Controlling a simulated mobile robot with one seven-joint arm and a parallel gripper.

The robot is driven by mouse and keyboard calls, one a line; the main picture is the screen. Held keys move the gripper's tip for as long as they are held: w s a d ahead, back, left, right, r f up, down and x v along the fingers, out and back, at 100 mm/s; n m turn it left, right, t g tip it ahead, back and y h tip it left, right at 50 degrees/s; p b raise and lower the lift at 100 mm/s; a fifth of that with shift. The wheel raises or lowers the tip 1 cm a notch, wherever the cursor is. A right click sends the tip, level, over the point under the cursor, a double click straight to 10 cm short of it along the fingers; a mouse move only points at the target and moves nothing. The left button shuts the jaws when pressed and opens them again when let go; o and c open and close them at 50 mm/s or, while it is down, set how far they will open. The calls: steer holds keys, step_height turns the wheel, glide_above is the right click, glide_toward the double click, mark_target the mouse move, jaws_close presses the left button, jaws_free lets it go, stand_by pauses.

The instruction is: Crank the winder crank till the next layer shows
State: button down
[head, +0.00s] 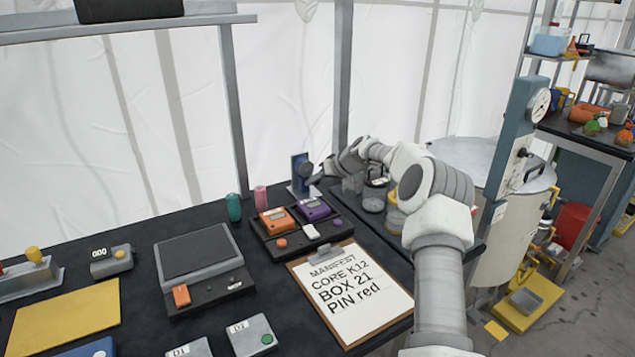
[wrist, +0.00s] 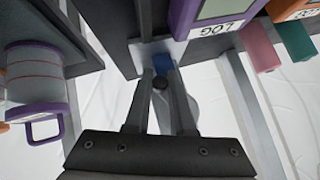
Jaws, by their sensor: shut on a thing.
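The winder (head: 297,160) is a small blue upright post on a pale base at the back of the dark table. In the wrist view part of its blue body (wrist: 162,61) shows just beyond my fingertips. My gripper (head: 314,181) reaches it from the right. In the wrist view my gripper (wrist: 161,84) is shut on the dark round knob of the winder crank (wrist: 160,82), one finger on each side. The rest of the crank is mostly hidden by the fingers. I cannot make out any layer on the winder.
A tray (head: 262,237) with orange and purple devices stands left of my arm. Pink (head: 261,197) and teal (head: 233,207) cylinders stand behind it. A clipboard (head: 354,296) lies in front. A purple-rimmed spool (wrist: 35,88) shows left in the wrist view. Jars (head: 373,204) stand right of the winder.

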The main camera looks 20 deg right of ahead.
steer(key=shift+a+y, duration=0.2)
steer(key=shift+y, duration=0.2)
steer(key=shift+a+m, duration=0.1)
steer(key=shift+m, duration=0.2)
steer(key=c, duration=0.8)
jaws_free()
steer(key=shift+o, duration=0.2)
steer(key=shift+f, duration=0.1)
steer(key=v, duration=1.7)
steer(key=shift+d, duration=0.2)
steer(key=shift+s, duration=0.1)
steer(key=shift+c, duration=0.4)
